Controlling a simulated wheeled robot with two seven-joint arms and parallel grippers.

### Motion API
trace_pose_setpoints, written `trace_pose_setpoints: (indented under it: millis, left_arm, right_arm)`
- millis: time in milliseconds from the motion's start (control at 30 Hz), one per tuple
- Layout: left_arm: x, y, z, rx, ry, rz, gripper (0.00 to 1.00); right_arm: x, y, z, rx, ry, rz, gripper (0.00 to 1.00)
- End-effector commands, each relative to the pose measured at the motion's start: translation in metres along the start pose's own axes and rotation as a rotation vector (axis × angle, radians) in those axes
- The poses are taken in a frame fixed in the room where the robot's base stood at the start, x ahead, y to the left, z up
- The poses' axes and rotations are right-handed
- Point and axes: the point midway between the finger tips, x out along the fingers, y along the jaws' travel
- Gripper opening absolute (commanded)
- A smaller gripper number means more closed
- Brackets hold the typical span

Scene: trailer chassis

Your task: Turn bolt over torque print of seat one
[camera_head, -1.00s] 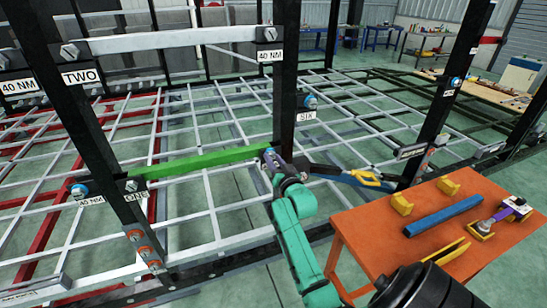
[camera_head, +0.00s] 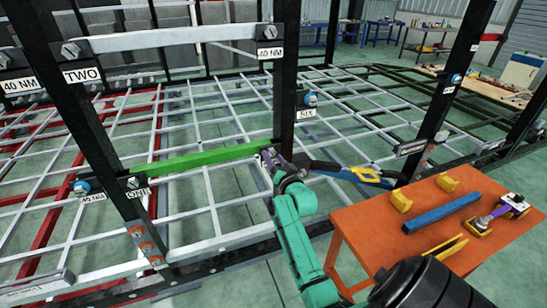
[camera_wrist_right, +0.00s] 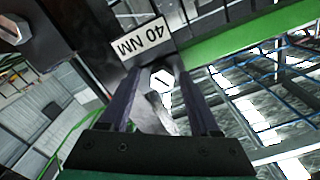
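A green bar (camera_head: 205,160) spans from the post with the ONE print (camera_head: 137,193) to the middle post (camera_head: 286,100). My right gripper (camera_head: 268,154) is at the bar's right end and hides the bolt there in the head view. In the right wrist view, a pale hex bolt (camera_wrist_right: 161,79) sits beside an upside-down 40 NM print (camera_wrist_right: 142,40), near the green bar (camera_wrist_right: 250,32). The fingers of my right gripper (camera_wrist_right: 162,88) are apart, with the bolt head between their tips. Contact cannot be told. My left gripper is out of view.
An orange table (camera_head: 365,225) at right holds a blue bar (camera_head: 441,213), yellow blocks (camera_head: 447,183) and a tool (camera_head: 500,214). A blue and black bar with a yellow part (camera_head: 365,174) lies between the gripper and the right post. Grey frame bars fill the background.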

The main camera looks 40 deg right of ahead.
Motion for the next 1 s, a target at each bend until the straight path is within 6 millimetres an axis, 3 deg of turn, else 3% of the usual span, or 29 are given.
trace_pose_setpoints:
  millis: [300, 467, 567, 800, 1000]
  left_arm:
    - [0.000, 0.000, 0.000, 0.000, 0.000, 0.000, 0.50]
    - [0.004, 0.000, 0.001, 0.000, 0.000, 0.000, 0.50]
    - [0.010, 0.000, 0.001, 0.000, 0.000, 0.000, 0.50]
    - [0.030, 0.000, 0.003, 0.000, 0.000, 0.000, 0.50]
    - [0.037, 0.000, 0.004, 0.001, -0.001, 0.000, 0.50]
  right_arm:
    - [0.000, -0.002, -0.004, -0.002, 0.009, -0.004, 0.68]
    - [-0.014, -0.001, -0.002, -0.004, 0.009, -0.005, 0.68]
    - [-0.036, 0.000, -0.001, -0.002, 0.009, -0.004, 0.68]
    - [-0.108, 0.002, 0.002, -0.002, 0.006, -0.002, 0.68]
    - [-0.142, 0.000, -0.001, -0.001, 0.007, -0.003, 0.68]
